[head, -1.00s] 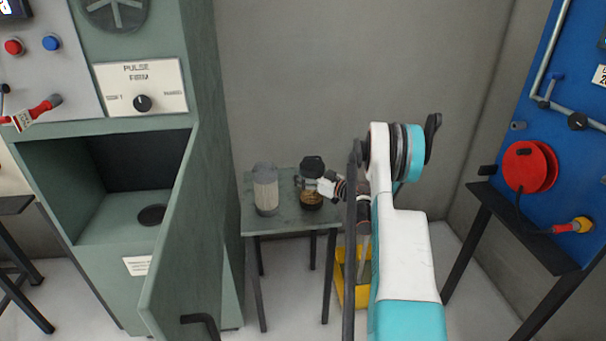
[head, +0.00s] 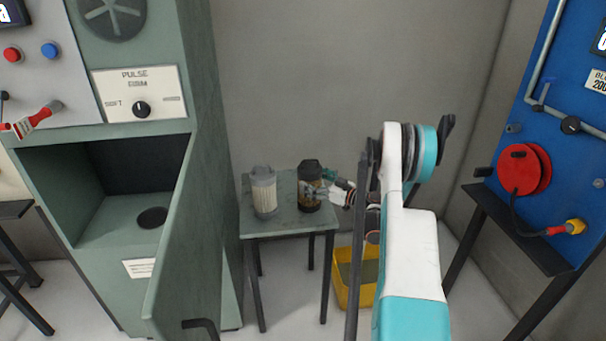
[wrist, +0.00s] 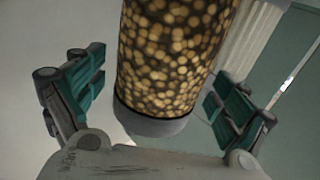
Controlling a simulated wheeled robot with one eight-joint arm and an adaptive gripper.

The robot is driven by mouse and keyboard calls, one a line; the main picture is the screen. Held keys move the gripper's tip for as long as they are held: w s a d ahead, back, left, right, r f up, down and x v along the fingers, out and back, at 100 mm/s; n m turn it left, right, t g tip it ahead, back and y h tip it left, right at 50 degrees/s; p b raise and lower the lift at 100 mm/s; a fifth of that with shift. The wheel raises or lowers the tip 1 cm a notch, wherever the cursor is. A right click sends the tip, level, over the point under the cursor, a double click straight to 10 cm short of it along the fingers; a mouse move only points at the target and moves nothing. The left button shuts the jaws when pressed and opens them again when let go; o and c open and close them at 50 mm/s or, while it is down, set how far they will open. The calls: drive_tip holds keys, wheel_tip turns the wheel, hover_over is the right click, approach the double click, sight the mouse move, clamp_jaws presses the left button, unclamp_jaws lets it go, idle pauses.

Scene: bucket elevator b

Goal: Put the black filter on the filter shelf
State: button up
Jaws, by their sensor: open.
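The black filter (head: 310,168) has a black cap and a clear body full of brown granules. It appears upright on a small green-topped table (head: 285,225), to the right of a pale pleated filter (head: 264,192). My gripper (head: 320,189) is open and reaches in from the right at the black filter. In the wrist view, the granule-filled body (wrist: 170,60) and its grey end lie between my two spread teal fingers (wrist: 158,92), with gaps at both sides. I cannot tell for certain which surface is the filter shelf.
A green cabinet (head: 215,200) with an open door stands left of the table; its bay holds a dark disc (head: 152,217). A yellow bin (head: 352,290) is below right. A blue panel with a red reel (head: 524,169) stands at the right.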

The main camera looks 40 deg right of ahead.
drive_tip(key=p+v, duration=0.1)
drive_tip(key=v, duration=0.5)
drive_tip(key=shift+s+d+p, duration=0.1)
drive_tip(key=shift+s+p, duration=0.15)
drive_tip(key=shift+p, duration=0.05)
